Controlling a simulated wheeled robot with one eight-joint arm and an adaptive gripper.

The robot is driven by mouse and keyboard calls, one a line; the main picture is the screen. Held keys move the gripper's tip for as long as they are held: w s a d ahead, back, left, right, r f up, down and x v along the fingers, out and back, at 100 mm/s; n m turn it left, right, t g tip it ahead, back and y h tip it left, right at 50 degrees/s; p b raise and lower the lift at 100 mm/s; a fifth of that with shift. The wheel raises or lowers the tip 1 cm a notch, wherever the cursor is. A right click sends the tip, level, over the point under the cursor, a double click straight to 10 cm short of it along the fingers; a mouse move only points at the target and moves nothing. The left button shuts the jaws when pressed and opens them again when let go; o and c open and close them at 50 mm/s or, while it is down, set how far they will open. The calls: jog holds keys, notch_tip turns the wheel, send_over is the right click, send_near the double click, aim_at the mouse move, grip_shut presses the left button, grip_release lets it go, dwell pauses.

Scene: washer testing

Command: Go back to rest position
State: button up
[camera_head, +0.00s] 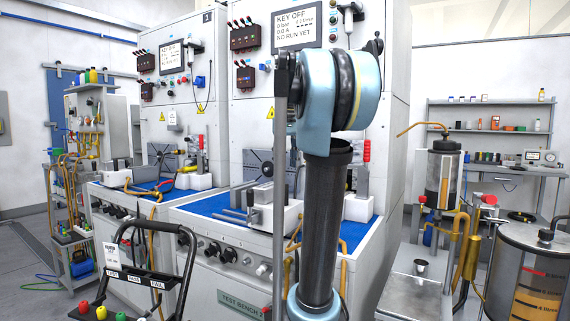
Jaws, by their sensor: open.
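My arm, light blue and black, rises through the middle of the view and bends at a large joint near the top. I cannot make out my gripper; no fingers show clearly, and the arm hides what lies behind it. A test bench (235,291) with a blue top stands directly behind the arm. Its upper panel carries a screen (297,23) reading "KEY OFF" and "NO RUN YET". A red-handled clamp (366,151) stands on the bench, just right of the arm.
A similar bench with its own screen (172,57) stands to the left. A black-framed trolley (137,279) with coloured knobs is at the front left. A clear tank (531,280) and a smaller cylinder (442,172) stand at right. A wall shelf (490,101) holds small bottles.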

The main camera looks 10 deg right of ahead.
jog(key=s+a+f, duration=0.1)
jog(key=s+f, duration=0.7)
jog(key=f, duration=0.4)
jog(key=s+a+f+m+t, duration=0.1)
jog(key=s+a+f, duration=0.1)
jog(key=s+f, duration=0.7)
jog(key=s+a+f+m+t, duration=0.1)
jog(key=s+f, duration=0.7)
jog(key=f, duration=0.8)
jog(key=shift+s+a, duration=0.3)
jog(key=shift+a, duration=0.1)
